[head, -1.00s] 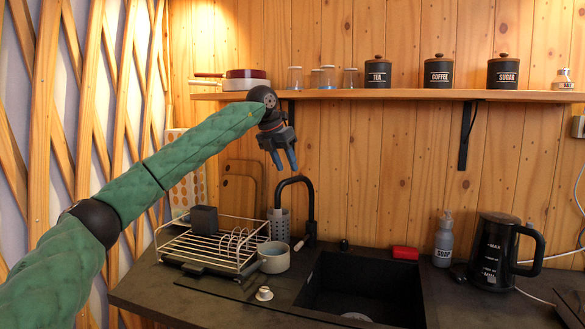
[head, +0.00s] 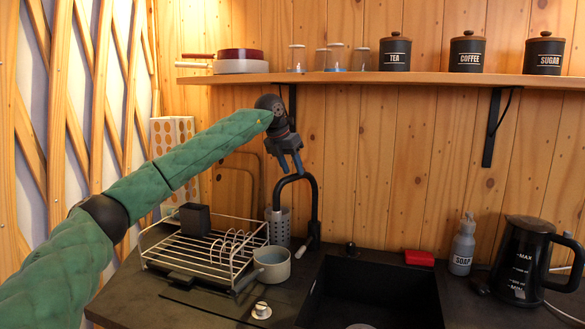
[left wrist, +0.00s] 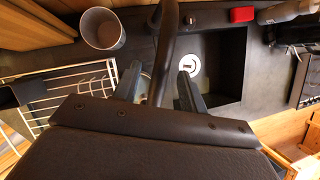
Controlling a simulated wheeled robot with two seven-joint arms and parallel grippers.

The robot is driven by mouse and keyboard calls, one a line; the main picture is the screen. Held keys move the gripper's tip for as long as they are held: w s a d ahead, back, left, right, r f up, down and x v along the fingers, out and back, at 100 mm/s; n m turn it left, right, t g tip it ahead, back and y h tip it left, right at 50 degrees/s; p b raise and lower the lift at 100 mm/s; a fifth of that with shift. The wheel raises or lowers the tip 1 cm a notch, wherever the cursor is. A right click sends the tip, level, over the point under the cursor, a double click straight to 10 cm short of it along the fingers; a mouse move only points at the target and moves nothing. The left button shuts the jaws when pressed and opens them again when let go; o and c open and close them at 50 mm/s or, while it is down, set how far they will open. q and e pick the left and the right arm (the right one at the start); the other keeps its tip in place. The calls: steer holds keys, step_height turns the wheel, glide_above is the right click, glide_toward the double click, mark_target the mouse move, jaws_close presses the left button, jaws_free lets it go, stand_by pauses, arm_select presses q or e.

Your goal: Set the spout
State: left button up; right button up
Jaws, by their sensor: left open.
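The spout (head: 314,200) is a black arched tap pipe standing behind the sink (head: 372,290), its bend over the counter to the left of the sink. My left gripper (head: 290,166) points down at the top of the bend, open. In the left wrist view the spout (left wrist: 166,45) runs between the two fingers of my left gripper (left wrist: 160,78), one on each side. I cannot tell whether a finger touches it. My right gripper is in neither view.
A grey utensil holder (head: 280,227) is close to the spout. A shelf (head: 400,79) runs above. A soap bottle (head: 463,246) and black kettle (head: 520,260) stand right.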

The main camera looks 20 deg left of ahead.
arm_select(q)
steer(key=shift+x, duration=0.9)
steer(key=shift+s+r, duration=0.4)
steer(key=shift+c, duration=0.2)
steer(key=shift+w+f, duration=0.2)
steer(key=shift+f, duration=0.05)
jaws_close()
steer(key=shift+d, duration=0.1)
steer(key=shift+d, duration=0.1)
